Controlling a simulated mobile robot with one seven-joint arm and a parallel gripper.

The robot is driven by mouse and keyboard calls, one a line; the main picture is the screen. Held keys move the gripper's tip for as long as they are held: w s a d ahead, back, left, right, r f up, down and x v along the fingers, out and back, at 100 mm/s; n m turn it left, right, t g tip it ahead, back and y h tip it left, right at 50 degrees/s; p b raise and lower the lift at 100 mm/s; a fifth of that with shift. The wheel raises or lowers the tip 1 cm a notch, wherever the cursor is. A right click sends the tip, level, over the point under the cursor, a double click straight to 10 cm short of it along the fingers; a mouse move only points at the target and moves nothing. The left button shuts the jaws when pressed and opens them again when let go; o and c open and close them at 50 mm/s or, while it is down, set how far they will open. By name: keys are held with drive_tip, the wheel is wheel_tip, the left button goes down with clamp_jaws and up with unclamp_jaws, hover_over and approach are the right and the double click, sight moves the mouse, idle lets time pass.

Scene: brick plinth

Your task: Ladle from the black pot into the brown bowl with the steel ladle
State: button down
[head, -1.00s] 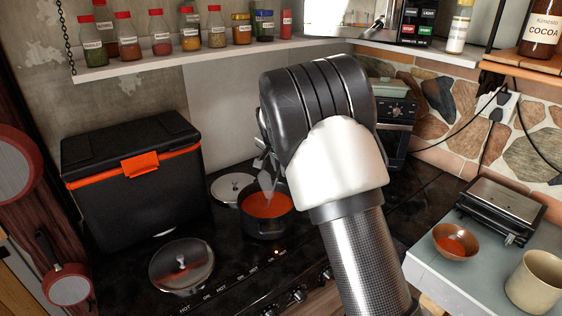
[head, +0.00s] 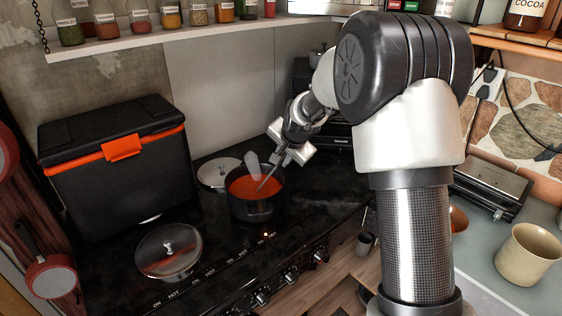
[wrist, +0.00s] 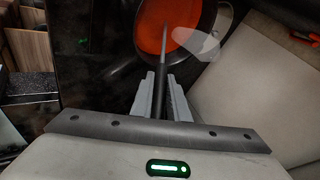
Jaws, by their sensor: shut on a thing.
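The black pot (head: 257,209) stands on the dark stove top, holding orange-red soup (head: 241,186). My gripper (head: 284,156) is above the pot's right side, shut on the steel ladle (head: 267,177). The ladle's handle slants down into the soup, and its bowl end is hidden. In the wrist view, the fingers (wrist: 161,97) close around the handle (wrist: 164,55), which points into the soup (wrist: 180,28). The brown bowl (head: 458,219) is on the right-hand counter, mostly hidden behind my arm.
A black cooler (head: 115,170) stands at left. A beige mug (head: 528,254) and a grill (head: 492,188) stand near the bowl.

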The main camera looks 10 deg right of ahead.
drive_tip(key=shift+r+p, duration=1.45)
drive_tip(key=shift+r, duration=2.2)
wheel_tip(320, 180, up, 6)
